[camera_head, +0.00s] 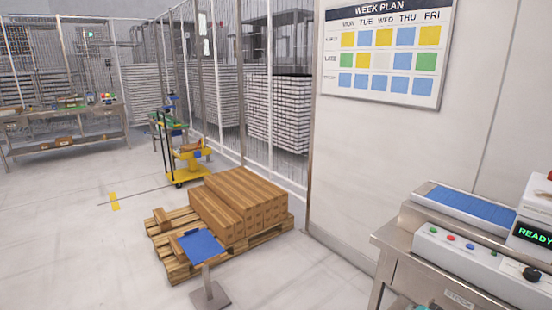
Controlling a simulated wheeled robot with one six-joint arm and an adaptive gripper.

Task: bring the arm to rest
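My arm and my gripper do not show in the head view, so I cannot see how the arm stands or whether the gripper holds anything. A wooden pallet (166,245) lies on the floor in the middle. Brown cartons (238,203) stand packed together on its right part. A smaller brown carton (162,217) sits at its left corner. A blue-topped stand (201,245) on a grey post is in front of the pallet and hides part of it.
A steel bench (385,243) with a control panel (465,262) and a lit READY display (534,235) stands at the right. A yellow cart (190,165) is behind the pallet. A table (65,128) stands back left. Wire fencing (225,80) runs behind. The left floor is clear.

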